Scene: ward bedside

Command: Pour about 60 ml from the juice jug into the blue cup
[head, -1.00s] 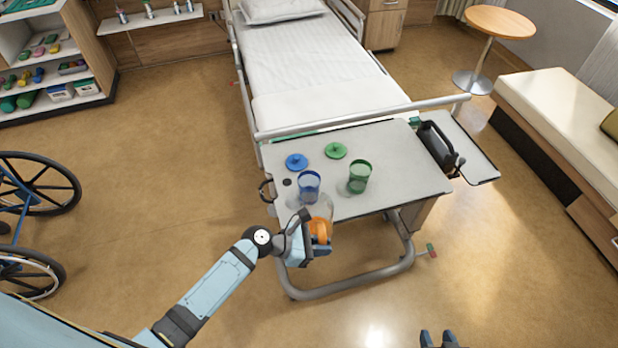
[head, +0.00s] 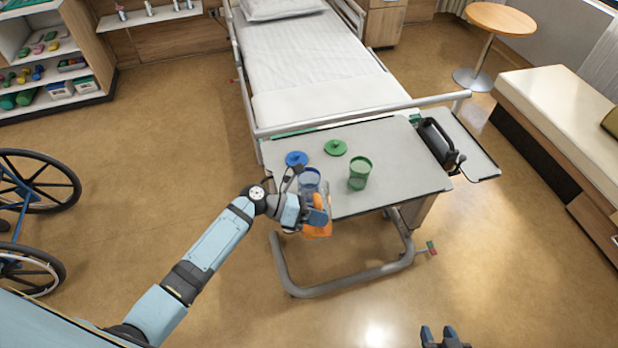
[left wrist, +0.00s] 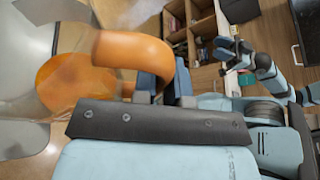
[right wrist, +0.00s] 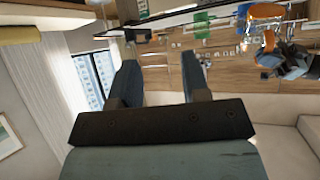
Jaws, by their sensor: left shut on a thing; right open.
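My left gripper (head: 316,212) is shut on the orange handle (left wrist: 140,50) of the clear juice jug (head: 318,228), at the near edge of the overbed table. The blue cup (head: 309,178) stands on the table just behind the jug, partly hidden by my gripper. I cannot tell whether juice is flowing or how much is in the cup. My right gripper (head: 445,338) is open and empty, low at the bottom of the head view; its fingers (right wrist: 160,75) show apart in the right wrist view.
A green cup (head: 359,174) stands right of the blue cup on the table (head: 400,170). A blue lid (head: 296,158) and a green lid (head: 335,147) lie behind. A dark carrier (head: 436,142) is at the right end. A wheelchair (head: 35,210) is at left.

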